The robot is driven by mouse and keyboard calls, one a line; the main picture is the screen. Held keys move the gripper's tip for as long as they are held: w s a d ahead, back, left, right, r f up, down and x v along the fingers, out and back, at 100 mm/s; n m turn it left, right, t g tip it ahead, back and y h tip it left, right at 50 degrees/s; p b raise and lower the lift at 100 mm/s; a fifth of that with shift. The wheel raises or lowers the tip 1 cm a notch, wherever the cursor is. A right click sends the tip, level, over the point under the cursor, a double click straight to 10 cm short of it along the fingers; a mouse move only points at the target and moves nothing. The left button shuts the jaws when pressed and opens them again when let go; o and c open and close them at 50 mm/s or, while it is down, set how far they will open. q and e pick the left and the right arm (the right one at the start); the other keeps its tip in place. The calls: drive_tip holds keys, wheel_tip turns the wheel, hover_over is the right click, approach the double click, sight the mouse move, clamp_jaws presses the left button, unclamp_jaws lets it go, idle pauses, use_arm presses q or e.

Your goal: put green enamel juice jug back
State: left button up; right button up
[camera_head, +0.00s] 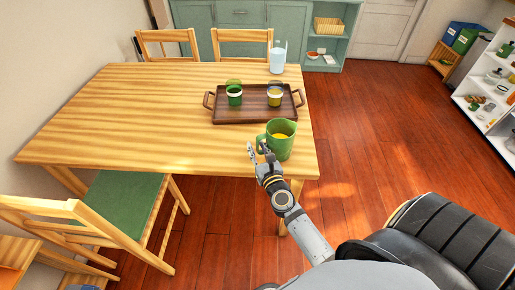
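The green enamel juice jug (284,149) stands upright on the wooden table near its front right corner, with yellow-orange juice showing inside. Its handle is on the left side. My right gripper (257,149) is at the handle side of the jug, low over the table's front edge. Its fingers look spread, with the handle close to the fingertips; whether they touch it I cannot tell. My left gripper is not in view.
A pale blue pitcher (277,63) stands at the table's far edge. The table's left part (120,115) is clear. Chairs surround it; white shelves (477,100) stand at right.

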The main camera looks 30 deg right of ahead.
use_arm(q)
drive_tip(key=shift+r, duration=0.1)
use_arm(e)
drive_tip(key=shift+r, duration=0.1)
use_arm(q)
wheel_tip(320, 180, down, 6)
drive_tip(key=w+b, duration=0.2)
drive_tip(key=b, duration=0.4)
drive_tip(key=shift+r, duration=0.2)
use_arm(e)
drive_tip(key=s+a, duration=0.2)
drive_tip(key=s, duration=1)
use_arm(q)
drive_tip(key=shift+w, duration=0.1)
use_arm(e)
drive_tip(key=shift+w, duration=0.1)
